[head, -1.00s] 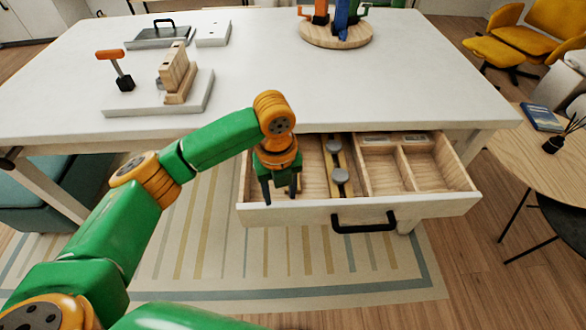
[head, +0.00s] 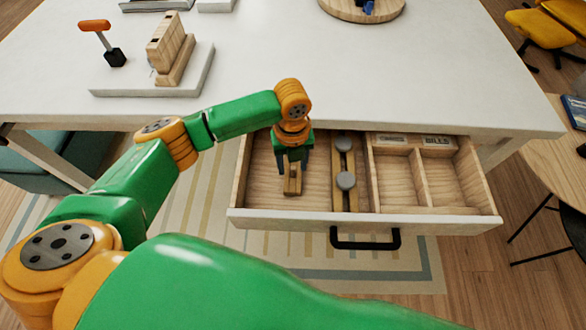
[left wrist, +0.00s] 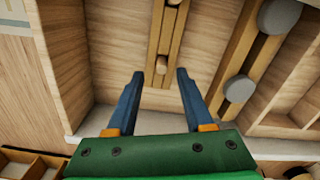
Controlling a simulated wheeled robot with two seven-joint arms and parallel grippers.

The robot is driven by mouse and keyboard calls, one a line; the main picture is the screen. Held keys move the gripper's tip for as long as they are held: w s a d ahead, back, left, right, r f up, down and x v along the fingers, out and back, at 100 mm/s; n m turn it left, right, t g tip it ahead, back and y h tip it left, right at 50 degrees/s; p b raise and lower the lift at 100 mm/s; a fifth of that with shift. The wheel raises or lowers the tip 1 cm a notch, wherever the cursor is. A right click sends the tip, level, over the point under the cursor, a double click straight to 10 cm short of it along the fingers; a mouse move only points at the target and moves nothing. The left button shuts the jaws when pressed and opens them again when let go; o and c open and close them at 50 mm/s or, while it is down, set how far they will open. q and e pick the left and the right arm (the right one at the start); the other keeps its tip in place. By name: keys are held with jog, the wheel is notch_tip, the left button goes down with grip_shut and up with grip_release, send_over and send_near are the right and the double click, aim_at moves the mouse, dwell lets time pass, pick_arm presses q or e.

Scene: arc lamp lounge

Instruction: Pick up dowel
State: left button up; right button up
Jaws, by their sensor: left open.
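My left gripper (head: 292,168) is open and points down into the left compartment of the pulled-out drawer (head: 330,216). A narrow wooden holder (head: 293,187) lies below and between its fingers. In the left wrist view the fingertips (left wrist: 160,73) stand apart, with the slotted holder (left wrist: 157,80) beyond them. A small round brown end (left wrist: 161,65) shows in its slot between the fingertips. It looks like the dowel, but most of it is hidden or too small to tell. Nothing is held. My right gripper is not in view.
A second wooden rail with grey discs (head: 345,181) lies to the right in the drawer. Divided compartments (head: 420,178) fill its right side. The white tabletop (head: 400,70) overhangs the back. A slab (head: 200,75) bears a wooden block and an orange-handled tool.

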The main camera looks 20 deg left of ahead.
pick_arm(q)
jog(key=shift+w+f, duration=0.1)
jog(key=shift+f, duration=0.35)
jog(key=shift+w+f, duration=0.2)
jog(key=shift+w, duration=0.1)
jog(key=shift+s+r, duration=0.1)
jog(key=shift+s, duration=0.05)
grip_shut()
